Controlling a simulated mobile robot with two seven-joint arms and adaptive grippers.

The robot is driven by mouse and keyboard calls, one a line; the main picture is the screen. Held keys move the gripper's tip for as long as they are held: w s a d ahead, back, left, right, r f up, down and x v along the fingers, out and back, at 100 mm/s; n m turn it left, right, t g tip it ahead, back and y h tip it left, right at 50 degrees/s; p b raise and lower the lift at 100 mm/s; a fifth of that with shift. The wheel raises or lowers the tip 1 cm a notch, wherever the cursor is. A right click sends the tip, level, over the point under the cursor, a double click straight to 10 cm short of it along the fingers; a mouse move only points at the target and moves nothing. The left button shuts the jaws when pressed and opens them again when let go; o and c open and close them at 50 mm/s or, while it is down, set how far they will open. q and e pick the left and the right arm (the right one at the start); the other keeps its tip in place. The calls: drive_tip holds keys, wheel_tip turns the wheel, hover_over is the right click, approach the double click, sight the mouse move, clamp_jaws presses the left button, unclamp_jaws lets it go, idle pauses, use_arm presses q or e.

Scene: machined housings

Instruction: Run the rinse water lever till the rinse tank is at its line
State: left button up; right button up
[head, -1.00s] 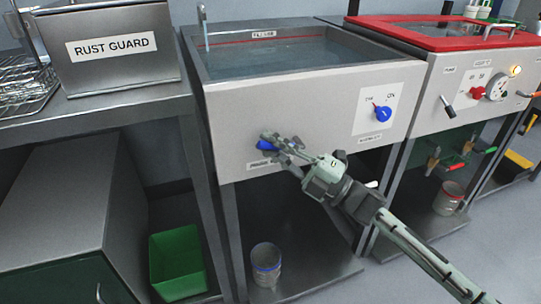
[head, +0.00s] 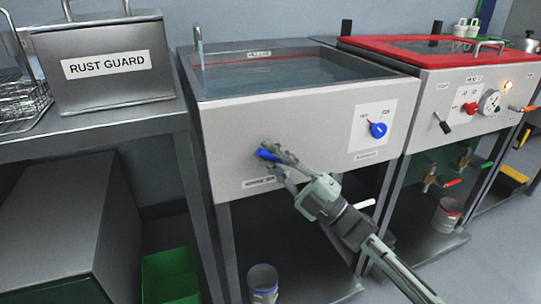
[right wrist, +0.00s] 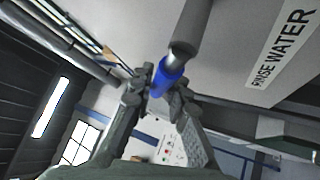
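The rinse water lever is a blue-handled lever (head: 267,154) on the front of the rinse tank (head: 225,128); it also shows in the right wrist view (right wrist: 169,72), beside a RINSE WATER label (right wrist: 283,47). My right gripper (head: 272,160) has its fingers on both sides of the blue handle and appears closed on it. In the right wrist view the fingertips (right wrist: 162,88) seem to touch it. The tank holds water (head: 285,75). A red line (head: 240,61) runs along the back inner wall, close above the water. Whether the spout (head: 199,45) is running is unclear. My left gripper is not in view.
A blue knob (head: 378,130) sits on a white panel right of the lever. A red-rimmed tank (head: 430,57) with its own controls stands to the right. A RUST GUARD box (head: 105,85) stands on the left bench. A bucket (head: 263,280) is below the tank.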

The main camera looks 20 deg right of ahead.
drive_tip(key=o, duration=0.4)
drive_tip(key=v, duration=1.2)
